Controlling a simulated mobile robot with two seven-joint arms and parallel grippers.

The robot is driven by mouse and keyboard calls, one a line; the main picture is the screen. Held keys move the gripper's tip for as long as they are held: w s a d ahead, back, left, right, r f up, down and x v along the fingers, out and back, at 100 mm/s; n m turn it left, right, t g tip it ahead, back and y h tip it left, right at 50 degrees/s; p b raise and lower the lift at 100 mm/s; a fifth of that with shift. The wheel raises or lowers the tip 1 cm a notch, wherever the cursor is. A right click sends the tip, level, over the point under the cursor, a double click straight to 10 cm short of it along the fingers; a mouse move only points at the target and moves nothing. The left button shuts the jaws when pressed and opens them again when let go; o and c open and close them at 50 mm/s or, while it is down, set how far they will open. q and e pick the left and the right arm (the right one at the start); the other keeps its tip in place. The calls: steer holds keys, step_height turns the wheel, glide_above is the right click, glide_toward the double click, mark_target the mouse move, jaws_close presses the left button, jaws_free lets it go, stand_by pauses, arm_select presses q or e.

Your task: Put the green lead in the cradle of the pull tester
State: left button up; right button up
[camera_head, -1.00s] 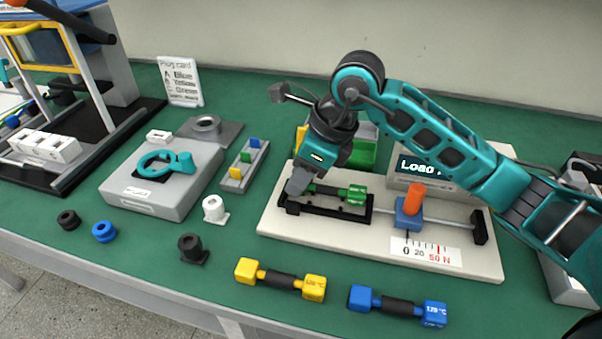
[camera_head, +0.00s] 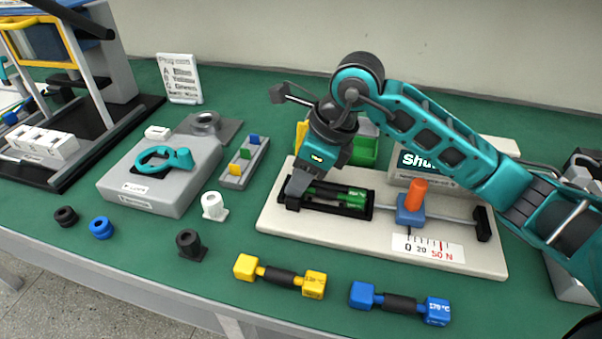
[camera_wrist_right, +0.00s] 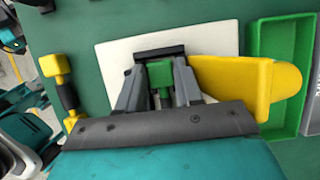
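The green lead (camera_head: 352,198), with green ends and a dark middle, lies in the black cradle (camera_head: 366,212) on the white base of the pull tester (camera_head: 330,236). It sits low between the cradle's walls. My right gripper (camera_head: 296,190) reaches down at the lead's left end. In the right wrist view its fingers (camera_wrist_right: 158,92) stand on both sides of a green end block (camera_wrist_right: 160,76) and appear closed on it. The fingers hide part of that end in the head view. My left gripper is not in view.
A blue slider with an orange knob (camera_head: 416,194) stands just right of the cradle. A display (camera_head: 430,164) is behind it. A yellow lead (camera_head: 280,276) and a blue lead (camera_head: 400,303) lie in front of the tester. A green bin (camera_head: 365,151) stands behind my gripper.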

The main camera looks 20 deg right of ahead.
steer(key=o, duration=0.4)
